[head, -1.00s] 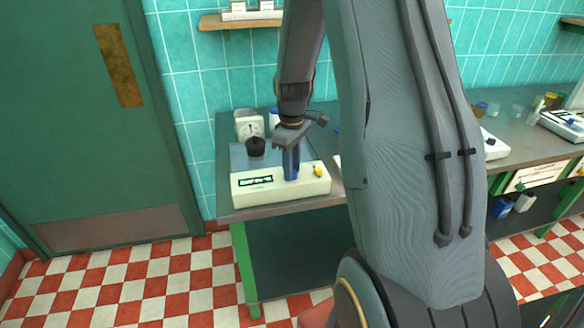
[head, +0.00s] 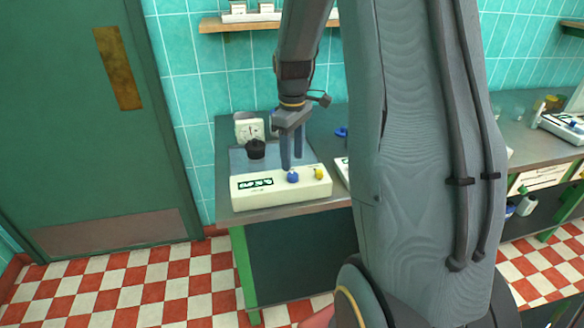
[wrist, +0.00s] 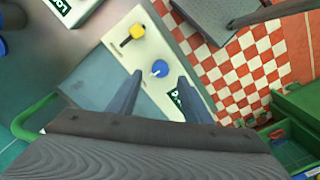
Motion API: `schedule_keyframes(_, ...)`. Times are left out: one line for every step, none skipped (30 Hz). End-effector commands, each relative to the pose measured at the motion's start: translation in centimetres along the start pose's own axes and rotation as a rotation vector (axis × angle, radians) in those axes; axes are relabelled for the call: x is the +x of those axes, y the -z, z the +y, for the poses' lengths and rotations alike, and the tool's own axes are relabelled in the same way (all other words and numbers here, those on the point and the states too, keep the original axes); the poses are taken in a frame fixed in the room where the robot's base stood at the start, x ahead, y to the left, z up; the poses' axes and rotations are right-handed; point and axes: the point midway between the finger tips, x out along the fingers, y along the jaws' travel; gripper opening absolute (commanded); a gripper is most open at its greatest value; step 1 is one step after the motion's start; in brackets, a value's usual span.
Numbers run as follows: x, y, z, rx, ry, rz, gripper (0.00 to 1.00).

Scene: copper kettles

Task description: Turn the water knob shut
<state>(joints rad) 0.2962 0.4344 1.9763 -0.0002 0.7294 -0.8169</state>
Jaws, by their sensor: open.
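A white device (head: 266,196) with a display stands at the near edge of the bench. On its front are a blue knob (head: 293,176) and, to its right, a yellow knob (head: 319,173). No label saying water is readable, but the blue knob fits best. My gripper (head: 291,164) is open and empty, pointing down, with its fingertips just behind and above the blue knob. In the wrist view the blue knob (wrist: 160,68) shows a white mark and lies just beyond and between my fingertips (wrist: 160,78), apart from them. The yellow knob (wrist: 131,36) has a dark bar.
A black round item (head: 255,149) sits on the device's grey-blue rear plate. A white dial gauge (head: 249,127) stands behind it. Another white device (head: 342,166) is close on the right, partly hidden by my arm. A green door (head: 80,120) is at left.

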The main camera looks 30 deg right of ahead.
Motion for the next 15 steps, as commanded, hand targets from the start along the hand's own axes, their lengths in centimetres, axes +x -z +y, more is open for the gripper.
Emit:
schedule_keyframes(-0.7,0.1,0.1,0.0,-0.003,0.002,0.45)
schedule_keyframes(-1.0,0.1,0.1,0.0,-0.003,0.002,0.45)
schedule_keyframes(-1.4,0.1,0.1,0.0,-0.001,0.001,0.45)
schedule_keyframes(-1.7,0.1,0.1,0.0,-0.001,0.001,0.45)
schedule_keyframes(-1.9,0.1,0.1,0.0,-0.001,0.001,0.45)
schedule_keyframes(-2.1,0.0,0.1,0.0,-0.001,0.001,0.45)
schedule_keyframes(-2.3,0.0,0.1,0.0,-0.001,0.001,0.45)
schedule_keyframes(-2.3,0.0,0.0,0.0,0.0,0.0,0.45)
schedule_keyframes(-2.4,0.0,0.0,0.0,0.0,0.0,0.45)
schedule_keyframes(-2.4,0.0,0.0,0.0,0.0,0.0,0.45)
schedule_keyframes(-2.4,0.0,0.0,0.0,0.001,-0.001,0.45)
schedule_keyframes(-2.4,0.0,0.0,0.0,0.001,-0.001,0.45)
schedule_keyframes(-2.4,0.0,0.0,0.0,0.001,-0.001,0.45)
schedule_keyframes(-2.4,0.0,0.0,0.0,0.0,0.0,0.45)
schedule_keyframes(-2.4,0.0,0.0,0.0,0.0,0.0,0.45)
